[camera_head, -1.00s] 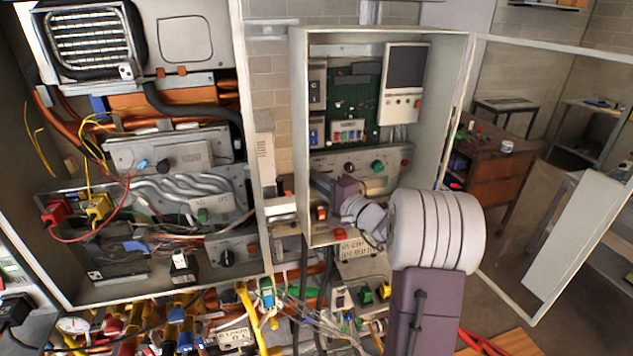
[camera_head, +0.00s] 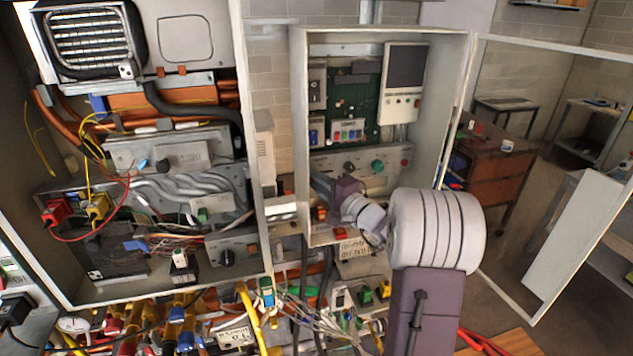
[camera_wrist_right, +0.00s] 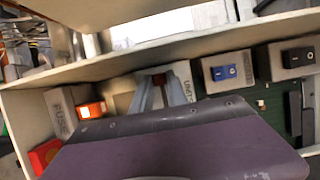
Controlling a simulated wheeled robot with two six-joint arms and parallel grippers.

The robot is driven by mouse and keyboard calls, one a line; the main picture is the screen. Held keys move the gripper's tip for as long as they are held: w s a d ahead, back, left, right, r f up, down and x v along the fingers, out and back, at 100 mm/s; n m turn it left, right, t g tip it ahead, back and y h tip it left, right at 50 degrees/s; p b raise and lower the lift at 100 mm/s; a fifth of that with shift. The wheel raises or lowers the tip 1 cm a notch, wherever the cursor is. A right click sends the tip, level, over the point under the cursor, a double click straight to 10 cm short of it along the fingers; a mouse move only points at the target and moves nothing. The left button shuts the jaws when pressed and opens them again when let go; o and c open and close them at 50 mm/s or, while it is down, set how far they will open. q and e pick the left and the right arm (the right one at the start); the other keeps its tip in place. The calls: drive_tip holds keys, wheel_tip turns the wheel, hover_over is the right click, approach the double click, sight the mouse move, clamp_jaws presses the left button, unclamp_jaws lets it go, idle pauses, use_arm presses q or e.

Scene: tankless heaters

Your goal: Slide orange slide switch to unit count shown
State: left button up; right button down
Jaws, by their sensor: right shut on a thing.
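My right gripper (camera_head: 316,180) reaches into the open grey cabinet (camera_head: 298,110) at its left inner side. In the right wrist view its two grey fingers (camera_wrist_right: 162,92) are close together beside a plate marked "UNIT" (camera_wrist_right: 184,76). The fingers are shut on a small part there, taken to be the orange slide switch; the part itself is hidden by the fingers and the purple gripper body. The slide's position cannot be read. A panel with a dark screen (camera_head: 405,68) hangs in the cabinet; no count is readable on it. My left gripper is not in view.
In the wrist view, an orange-lit switch (camera_wrist_right: 92,110) sits by a "FUSE" label, with a red button (camera_wrist_right: 45,153) nearby. A blue switch (camera_wrist_right: 225,72) and a black switch (camera_wrist_right: 297,56) stand on the other side. The cabinet door (camera_head: 580,235) is open at right.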

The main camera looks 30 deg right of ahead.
drive_tip(key=shift+f, duration=0.1)
idle(0.3)
drive_tip(key=d+b, duration=0.2)
drive_tip(key=shift+s+d+f+b, duration=0.1)
drive_tip(key=shift+s+f+b, duration=0.05)
drive_tip(key=shift+s+b, duration=0.15)
drive_tip(key=shift+d+r, duration=0.2)
drive_tip(key=shift+d, duration=0.25)
drive_tip(key=c, duration=1.3)
unclamp_jaws()
drive_tip(key=shift+a, duration=0.1)
drive_tip(key=shift+s, duration=0.1)
